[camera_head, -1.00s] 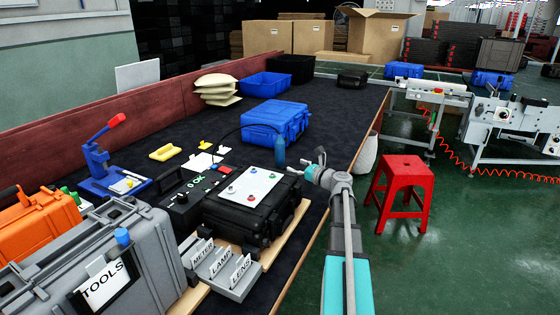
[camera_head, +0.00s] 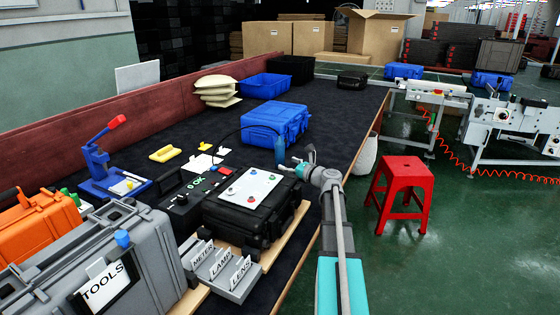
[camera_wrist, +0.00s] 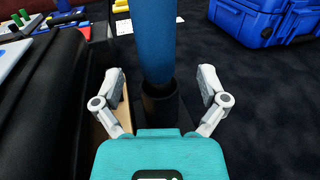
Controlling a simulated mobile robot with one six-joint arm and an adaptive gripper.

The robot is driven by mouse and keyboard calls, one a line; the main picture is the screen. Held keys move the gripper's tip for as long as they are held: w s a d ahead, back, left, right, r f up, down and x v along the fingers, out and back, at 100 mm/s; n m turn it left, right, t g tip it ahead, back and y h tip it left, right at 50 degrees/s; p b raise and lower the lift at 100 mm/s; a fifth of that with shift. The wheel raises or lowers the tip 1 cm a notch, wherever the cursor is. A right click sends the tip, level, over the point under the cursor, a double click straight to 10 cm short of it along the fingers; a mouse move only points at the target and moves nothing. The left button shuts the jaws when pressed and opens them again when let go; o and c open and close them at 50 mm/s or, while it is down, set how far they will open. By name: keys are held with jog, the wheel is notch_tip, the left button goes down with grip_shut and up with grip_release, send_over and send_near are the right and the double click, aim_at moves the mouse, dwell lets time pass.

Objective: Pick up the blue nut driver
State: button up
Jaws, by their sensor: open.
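The blue nut driver (camera_head: 279,151) is a blue upright cylinder with a thin dark cord arching from its top to the left. It stands just beyond the black case with the white panel. In the wrist view the blue nut driver (camera_wrist: 154,40) rises between the two fingers, and its lower end meets a dark round holder (camera_wrist: 160,102). My gripper (camera_head: 296,163) is at its right side in the head view. In the wrist view my gripper (camera_wrist: 160,82) is open, with a finger on each side and gaps to both. Its tip is hidden.
The black case (camera_head: 245,220) stands close on the left. A blue case (camera_head: 275,121) lies farther back on the dark table. A grey label rack (camera_head: 222,270) and a grey tool case (camera_head: 120,245) are nearer. A red stool (camera_head: 403,180) stands on the floor to the right.

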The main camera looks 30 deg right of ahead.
aim_at(280, 160)
jog(key=shift+x, duration=1.9)
jog(key=shift+a+r, duration=0.1)
jog(key=shift+a, duration=0.05)
grip_shut()
